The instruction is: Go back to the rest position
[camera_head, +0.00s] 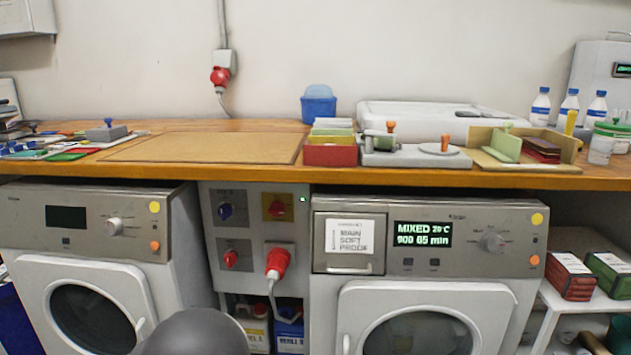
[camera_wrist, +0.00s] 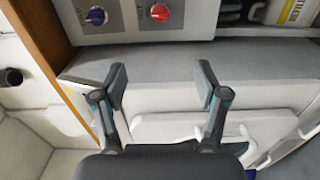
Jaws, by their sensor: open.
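My gripper (camera_wrist: 161,88) shows in the wrist view with its two fingers apart and nothing between them. Behind the fingers is a grey surface, with a panel carrying a blue knob (camera_wrist: 96,16) and a red knob (camera_wrist: 160,13) above it. The gripper's fingers do not show in the head view. A dark rounded part of my own arm shows there at the bottom, in front of the machines.
A wooden counter (camera_head: 420,178) runs across above two washing machines, the left one (camera_head: 90,215) and the right one (camera_head: 460,208). A brown mat (camera_head: 205,147) lies bare on it. A red box with cards (camera_head: 330,155), stampers and bottles (camera_head: 569,104) stand to the right.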

